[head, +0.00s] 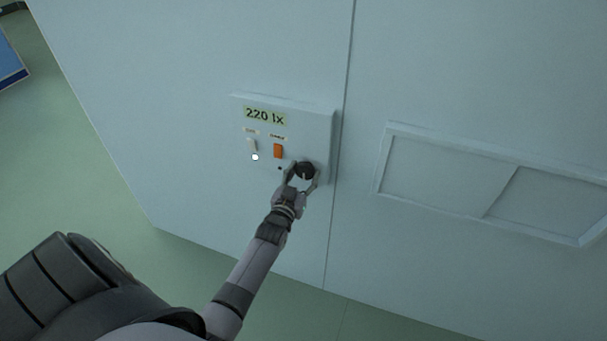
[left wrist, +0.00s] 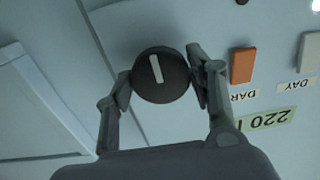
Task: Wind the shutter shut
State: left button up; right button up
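A round black knob (head: 305,170) with a white pointer mark sits at the lower right of a wall control box (head: 318,130). My left gripper (head: 302,181) has its fingers on either side of the knob. In the left wrist view the knob (left wrist: 161,75) is between both fingertips (left wrist: 160,84), which appear to touch its sides. A framed opening or panel (head: 385,160) is on the wall to the right, split by an upright line; I cannot tell how far any shutter covers it. My right gripper is out of view.
The box carries a display (head: 265,116) reading 220 lx, a pale switch (head: 253,145) and an orange switch (head: 278,151), close to the left of the knob. A lit white dot (head: 255,157) is under the pale switch.

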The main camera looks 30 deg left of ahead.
pick_arm(q)
jog(key=o, duration=0.4)
jog(key=shift+s, duration=0.1)
jog(key=v, duration=1.1)
jog(key=shift+s, duration=0.4)
jog(key=s+d+f+m+g+h, duration=0.1)
jog(key=s+d+f+g, duration=0.25)
jog(key=f, duration=0.65)
jog(key=s+d+f+g+h+b, duration=0.1)
jog(key=s+d+f+g+h, duration=0.2)
jog(key=f, duration=0.7)
jog(key=s+d+f+m+g, duration=0.1)
jog(key=s+d+f, duration=0.3)
jog(key=f, duration=0.6)
jog(key=s+f+m+g, duration=0.1)
jog(key=s+f+g, duration=0.2)
jog(key=s, duration=0.7)
jog(key=s+f+m+g+b, duration=0.1)
jog(key=s+f+g, duration=0.2)
jog(key=s+f, duration=0.5)
jog(key=s+f+g, duration=0.3)
jog(key=s+f, duration=0.2)
jog(key=s, duration=0.7)
jog(key=shift+d+f+m, duration=0.3)
jog(key=shift+d+m, duration=0.1)
